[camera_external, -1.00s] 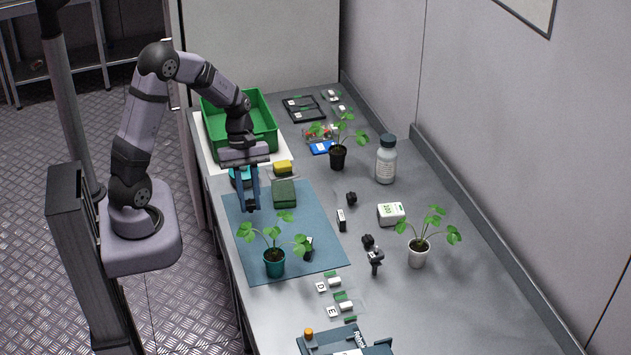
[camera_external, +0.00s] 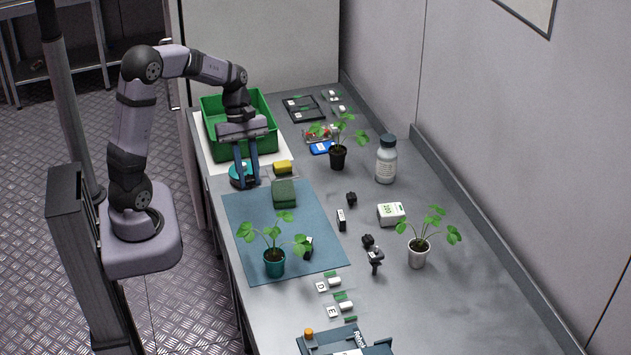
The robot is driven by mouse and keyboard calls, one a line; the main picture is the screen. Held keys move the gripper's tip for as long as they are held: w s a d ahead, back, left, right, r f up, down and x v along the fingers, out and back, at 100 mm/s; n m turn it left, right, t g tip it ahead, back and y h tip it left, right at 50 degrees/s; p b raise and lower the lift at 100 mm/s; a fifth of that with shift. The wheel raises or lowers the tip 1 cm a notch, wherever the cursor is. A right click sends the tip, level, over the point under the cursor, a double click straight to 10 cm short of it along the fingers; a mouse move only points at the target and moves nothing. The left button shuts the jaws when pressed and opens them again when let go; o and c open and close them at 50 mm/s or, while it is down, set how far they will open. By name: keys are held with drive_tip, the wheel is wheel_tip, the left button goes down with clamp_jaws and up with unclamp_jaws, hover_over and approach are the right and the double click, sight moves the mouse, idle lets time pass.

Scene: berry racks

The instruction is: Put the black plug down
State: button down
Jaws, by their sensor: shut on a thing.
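My gripper (camera_external: 249,183) points down with its blue fingers beside the teal round object (camera_external: 236,170), near the far edge of the blue mat. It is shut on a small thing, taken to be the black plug. The plug is hardly visible between the fingertips, and its shape cannot be made out. I cannot tell whether it touches the surface below. Other small black items stand on the bench: one (camera_external: 351,198) right of the mat and one (camera_external: 368,241) further forward.
The green crate (camera_external: 268,133) stands behind my gripper. A yellow sponge (camera_external: 283,167) and a dark green block (camera_external: 284,194) are to the right. The blue mat (camera_external: 245,215) has a teal-potted plant (camera_external: 274,262) at its front. The mat's left part is clear.

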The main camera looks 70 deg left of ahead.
drive_tip(key=w+a+f+n+t+y+b, duration=0.2)
drive_tip(key=a+n+b, duration=0.5)
drive_tip(key=a, duration=1.1)
drive_tip(key=s+a+r+n+t+y+b, duration=0.1)
drive_tip(key=s+a+n, duration=0.2)
drive_tip(key=a+n, duration=0.3)
drive_tip(key=s+a+r+n+t+y, duration=0.1)
drive_tip(key=s+a+n, duration=0.1)
drive_tip(key=a+n, duration=0.5)
drive_tip(key=shift+s+a+f+m+p, duration=0.15)
drive_tip(key=shift+a+f+m, duration=0.2)
drive_tip(key=shift+f, duration=3.5)
drive_tip(key=shift+w+a+f+m+p, duration=0.1)
drive_tip(key=shift+a+f+m+p, duration=0.2)
drive_tip(key=shift+f, duration=3.6)
drive_tip(key=shift+s+a+f+m+p, duration=0.1)
drive_tip(key=shift+a+f+m, duration=0.3)
drive_tip(key=shift+f, duration=3.45)
drive_tip(key=shift+f, duration=0.2)
drive_tip(key=c, duration=1.6)
unclamp_jaws()
drive_tip(key=shift+d+r, duration=0.1)
drive_tip(key=shift+o, duration=0.2)
